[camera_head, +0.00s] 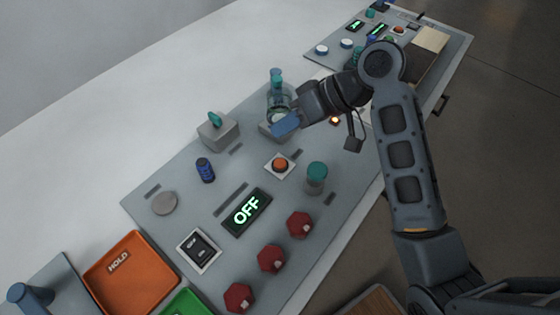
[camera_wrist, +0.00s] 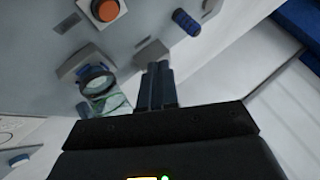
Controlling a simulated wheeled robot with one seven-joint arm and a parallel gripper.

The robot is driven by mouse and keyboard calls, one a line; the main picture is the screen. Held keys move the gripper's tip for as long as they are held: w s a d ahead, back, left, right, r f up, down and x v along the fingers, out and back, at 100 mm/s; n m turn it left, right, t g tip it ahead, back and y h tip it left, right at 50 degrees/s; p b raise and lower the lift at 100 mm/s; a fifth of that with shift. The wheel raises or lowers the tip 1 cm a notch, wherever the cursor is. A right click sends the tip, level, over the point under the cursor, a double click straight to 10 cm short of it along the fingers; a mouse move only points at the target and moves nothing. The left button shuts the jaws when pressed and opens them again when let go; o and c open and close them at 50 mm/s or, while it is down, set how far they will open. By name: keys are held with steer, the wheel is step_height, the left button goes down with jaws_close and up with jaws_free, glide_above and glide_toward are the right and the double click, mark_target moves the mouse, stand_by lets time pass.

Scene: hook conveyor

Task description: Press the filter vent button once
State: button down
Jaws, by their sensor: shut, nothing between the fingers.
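An orange push button (camera_head: 280,164) on a white square plate sits in the middle of the grey panel. It also shows at the top of the wrist view (camera_wrist: 106,10), partly cut off. I cannot read a label naming it as the filter vent button.
A blue knurled cylinder (camera_head: 205,170), a grey block with a teal knob (camera_head: 218,130), a teal-capped jar (camera_head: 316,178), an OFF display (camera_head: 247,211) and red knobs (camera_head: 272,259) surround the button. A small orange light (camera_head: 335,120) glows near my wrist. An orange HOLD tray (camera_head: 130,272) lies at lower left.

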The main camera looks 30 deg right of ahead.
steer(key=b, duration=0.7)
glide_above(284, 162)
step_height(284, 162, down, 6)
steer(key=shift+f, duration=1.3)
stand_by(0.6)
steer(key=shift+f, duration=0.4)
steer(key=shift+f+b, duration=0.4)
steer(key=shift+f, duration=0.05)
stand_by(0.5)
steer(key=shift+r, duration=0.1)
steer(key=shift+r+p, duration=0.8)
steer(key=shift+p, duration=0.2)
